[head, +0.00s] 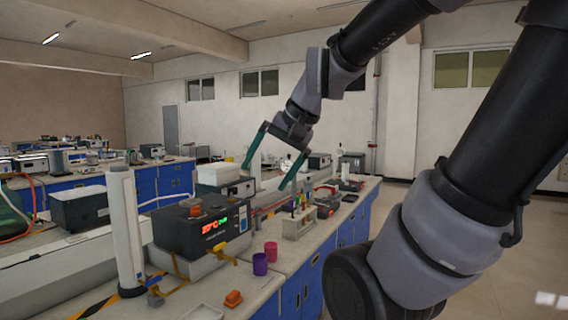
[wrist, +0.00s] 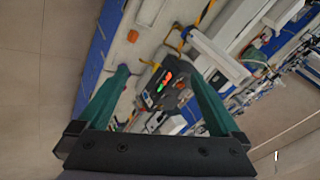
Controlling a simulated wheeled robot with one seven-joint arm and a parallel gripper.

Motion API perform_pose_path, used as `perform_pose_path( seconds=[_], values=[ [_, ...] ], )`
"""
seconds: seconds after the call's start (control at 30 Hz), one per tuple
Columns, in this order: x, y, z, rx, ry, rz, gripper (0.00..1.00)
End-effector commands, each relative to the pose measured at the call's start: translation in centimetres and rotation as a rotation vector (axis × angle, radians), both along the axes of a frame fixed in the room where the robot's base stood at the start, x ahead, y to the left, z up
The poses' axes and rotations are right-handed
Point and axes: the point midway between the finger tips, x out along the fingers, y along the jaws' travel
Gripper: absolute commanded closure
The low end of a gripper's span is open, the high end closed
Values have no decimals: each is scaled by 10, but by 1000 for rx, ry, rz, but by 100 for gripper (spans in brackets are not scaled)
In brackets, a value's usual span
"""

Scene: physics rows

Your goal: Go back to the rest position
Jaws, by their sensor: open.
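My gripper (head: 267,172) is in the middle of the head view, held in the air over the bench. Its two green fingers are spread wide with nothing between them. In the wrist view my gripper (wrist: 160,80) also shows open, its fingers framing the bench top and a black device below. My arm comes down from the upper right of the head view and is raised clear of the bench.
A lab bench (head: 262,297) runs below my gripper. Open floor (head: 395,195) lies to the right.

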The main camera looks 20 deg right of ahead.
Motion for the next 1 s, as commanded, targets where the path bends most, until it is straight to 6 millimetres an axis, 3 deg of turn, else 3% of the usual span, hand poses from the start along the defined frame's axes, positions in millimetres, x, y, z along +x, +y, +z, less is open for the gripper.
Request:
perform_pose_path(
  seconds=[0.1,0.23,1.0],
  values=[
    [-19,-16,12,-129,-76,42,0],
    [-27,-24,16,-198,-108,60,0],
    [-28,-26,16,-207,-111,62,0]
  ],
)
